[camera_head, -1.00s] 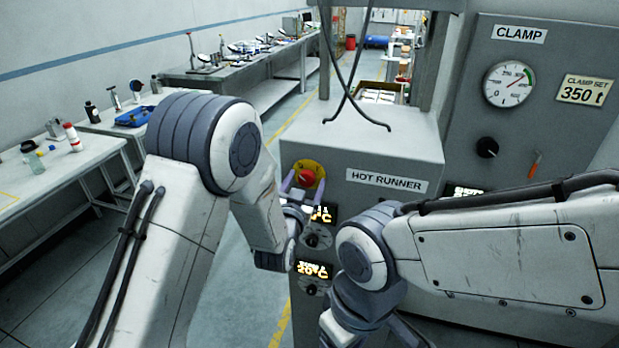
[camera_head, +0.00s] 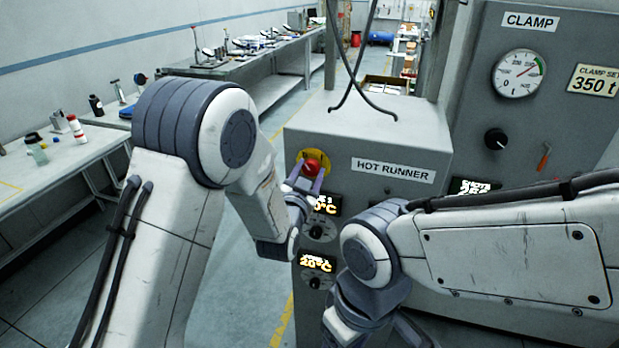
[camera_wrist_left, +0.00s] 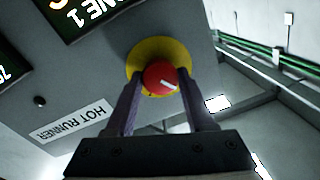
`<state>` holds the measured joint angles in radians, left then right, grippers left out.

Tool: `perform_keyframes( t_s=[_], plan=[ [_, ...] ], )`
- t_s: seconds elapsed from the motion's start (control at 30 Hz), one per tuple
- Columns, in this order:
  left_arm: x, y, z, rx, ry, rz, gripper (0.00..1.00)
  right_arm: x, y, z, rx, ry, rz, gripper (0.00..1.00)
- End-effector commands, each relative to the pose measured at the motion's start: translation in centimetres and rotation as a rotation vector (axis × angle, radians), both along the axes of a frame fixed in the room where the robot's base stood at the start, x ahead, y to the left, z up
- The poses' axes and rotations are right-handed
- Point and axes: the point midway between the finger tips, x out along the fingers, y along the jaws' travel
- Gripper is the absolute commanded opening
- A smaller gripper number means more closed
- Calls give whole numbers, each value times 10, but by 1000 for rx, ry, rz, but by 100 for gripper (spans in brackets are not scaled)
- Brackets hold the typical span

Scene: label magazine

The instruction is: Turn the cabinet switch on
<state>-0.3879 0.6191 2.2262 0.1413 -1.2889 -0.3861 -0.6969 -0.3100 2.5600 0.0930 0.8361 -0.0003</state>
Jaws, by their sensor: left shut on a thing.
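The cabinet switch is a red round knob (camera_head: 312,166) on a yellow disc (camera_head: 297,160), on the front of the grey hot runner cabinet (camera_head: 400,205). My left gripper (camera_head: 308,174) is shut on the red knob, with its thin purple fingers on either side. In the left wrist view the knob (camera_wrist_left: 158,77) sits between the fingertips (camera_wrist_left: 161,84) of my left gripper. A white mark on the knob points toward the lower right there. My right arm comes in from the right, below the cabinet label; its jaws are not visible.
Lit temperature displays (camera_head: 317,263) and small black knobs (camera_head: 316,232) sit below the switch. A clamp panel (camera_head: 580,130) with a gauge stands at the right. Workbenches line the left wall. Black cables (camera_head: 360,60) hang above the cabinet top.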

Motion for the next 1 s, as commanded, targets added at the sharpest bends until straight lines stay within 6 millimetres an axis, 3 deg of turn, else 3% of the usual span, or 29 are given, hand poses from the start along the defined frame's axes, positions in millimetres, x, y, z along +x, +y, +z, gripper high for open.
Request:
perform_keyframes(
  t_s=[0.03,0.2,1.0],
  plan=[
    [0,0,-4,35,-16,-1,0,0,0,-12,0,0,0,64],
    [-1,0,-5,186,-65,-1,0,0,0,-32,0,0,0,64],
    [-1,0,-7,909,-298,-1,0,0,0,-113,0,0,0,64]
  ],
)
